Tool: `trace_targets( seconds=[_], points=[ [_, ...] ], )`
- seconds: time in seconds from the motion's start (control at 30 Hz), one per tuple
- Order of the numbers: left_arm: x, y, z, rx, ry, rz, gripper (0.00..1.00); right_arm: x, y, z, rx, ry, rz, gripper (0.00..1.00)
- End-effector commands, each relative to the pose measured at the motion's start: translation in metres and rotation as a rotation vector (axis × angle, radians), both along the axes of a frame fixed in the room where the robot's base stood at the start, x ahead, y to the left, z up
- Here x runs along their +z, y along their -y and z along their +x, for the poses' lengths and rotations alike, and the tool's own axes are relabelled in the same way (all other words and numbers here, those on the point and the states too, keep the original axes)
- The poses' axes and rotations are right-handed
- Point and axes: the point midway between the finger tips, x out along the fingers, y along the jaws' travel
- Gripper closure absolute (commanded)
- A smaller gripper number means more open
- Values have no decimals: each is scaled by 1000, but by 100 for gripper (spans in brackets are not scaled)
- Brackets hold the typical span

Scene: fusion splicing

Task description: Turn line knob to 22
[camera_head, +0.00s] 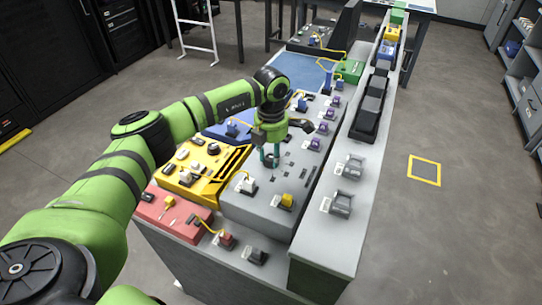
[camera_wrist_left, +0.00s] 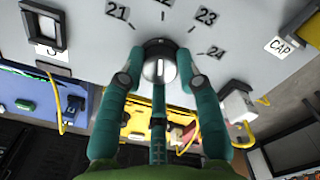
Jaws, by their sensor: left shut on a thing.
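The line knob (camera_wrist_left: 159,64) is a round silver-grey knob with a pale pointer mark, on a light grey panel in the left wrist view. Number plates 21 (camera_wrist_left: 118,11), 23 (camera_wrist_left: 206,16) and 24 (camera_wrist_left: 216,52) curve around it. Another plate between 21 and 23 is cut off by the top edge. The pale mark runs roughly up and down the picture. My left gripper (camera_wrist_left: 159,75) has its teal fingers on either side of the knob, shut on it. In the head view my left gripper (camera_head: 269,157) points down at the grey console and hides the knob.
The grey console (camera_head: 262,204) carries several small connectors. A yellow unit (camera_head: 213,176) and a red unit (camera_head: 160,211) stand left of it. A plate marked CAP (camera_wrist_left: 279,46) and a yellow cable (camera_wrist_left: 245,130) lie right of the knob.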

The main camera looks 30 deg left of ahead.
Motion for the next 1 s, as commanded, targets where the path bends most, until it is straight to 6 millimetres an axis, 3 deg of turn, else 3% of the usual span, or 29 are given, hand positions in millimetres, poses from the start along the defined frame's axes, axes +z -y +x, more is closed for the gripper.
trace_targets(
  seconds=[0.47, 0.5, 0.53, 0.87, 1.0],
  points=[
    [-1, 0, 0, -16, -1, 0, 98, -1, 0, 0, 0, 0, 0, 60],
    [-1, 0, 0, -16, -1, 0, 54, -1, 0, 0, 0, 0, 0, 60],
    [-1, 0, 0, -16, -1, 0, 42, -1, 0, 0, 0, 0, 0, 60],
    [0, 0, 0, -15, -1, -1, 42, -1, 4, 0, 1, 0, -5, 60],
    [11, 0, 1, -14, 2, -1, 42, -1, 4, 0, 0, 0, -5, 60]
  ],
)
